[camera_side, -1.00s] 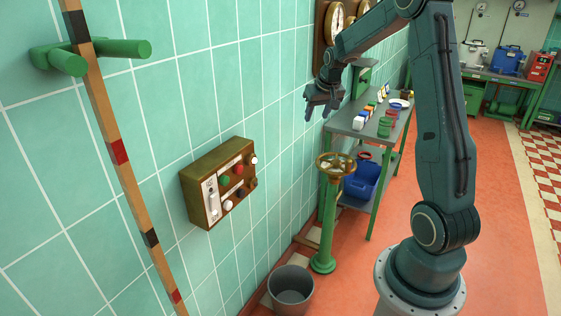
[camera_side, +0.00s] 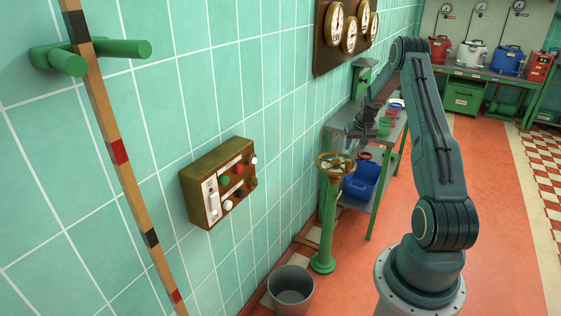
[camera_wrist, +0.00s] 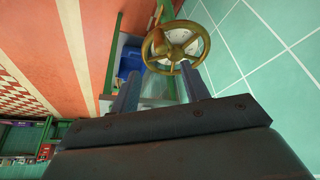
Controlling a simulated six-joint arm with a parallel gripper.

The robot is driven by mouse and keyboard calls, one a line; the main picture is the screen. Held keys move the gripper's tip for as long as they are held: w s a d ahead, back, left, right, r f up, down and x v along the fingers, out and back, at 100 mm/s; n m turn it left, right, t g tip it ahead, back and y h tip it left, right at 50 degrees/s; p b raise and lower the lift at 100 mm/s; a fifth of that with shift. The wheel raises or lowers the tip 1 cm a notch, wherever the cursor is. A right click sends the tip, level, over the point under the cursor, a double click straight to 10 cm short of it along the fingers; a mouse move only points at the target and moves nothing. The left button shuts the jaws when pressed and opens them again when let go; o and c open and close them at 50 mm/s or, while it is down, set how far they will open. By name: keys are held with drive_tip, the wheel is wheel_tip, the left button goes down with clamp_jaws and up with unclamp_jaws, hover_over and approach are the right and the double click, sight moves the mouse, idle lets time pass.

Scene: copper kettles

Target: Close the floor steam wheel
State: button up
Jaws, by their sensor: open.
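The floor steam wheel (camera_side: 336,161) is a brass handwheel lying flat on top of a green pedestal (camera_side: 326,228) by the tiled wall. In the wrist view its spoked rim (camera_wrist: 176,47) shows whole, just beyond my fingertips, with a brownish knob on its left side. My gripper (camera_side: 355,133) is above and slightly to the right of the wheel in the side view, apart from it. In the wrist view my gripper (camera_wrist: 157,75) has its two fingers spread, with nothing between them. The lower part of the pedestal is hidden in the wrist view.
A grey table (camera_side: 385,150) with small items stands behind the wheel, a blue bin (camera_side: 364,180) on its lower shelf. A grey bucket (camera_side: 291,289) stands on the floor in front. A switch box (camera_side: 219,184) and gauges (camera_side: 347,32) are on the wall. Red floor is clear rightward.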

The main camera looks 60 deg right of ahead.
sight(349, 161)
drive_tip(key=shift+f, duration=0.15)
drive_tip(key=shift+x, duration=6.75)
drive_tip(key=shift+c, duration=0.3)
drive_tip(key=shift+a, duration=0.1)
clamp_jaws()
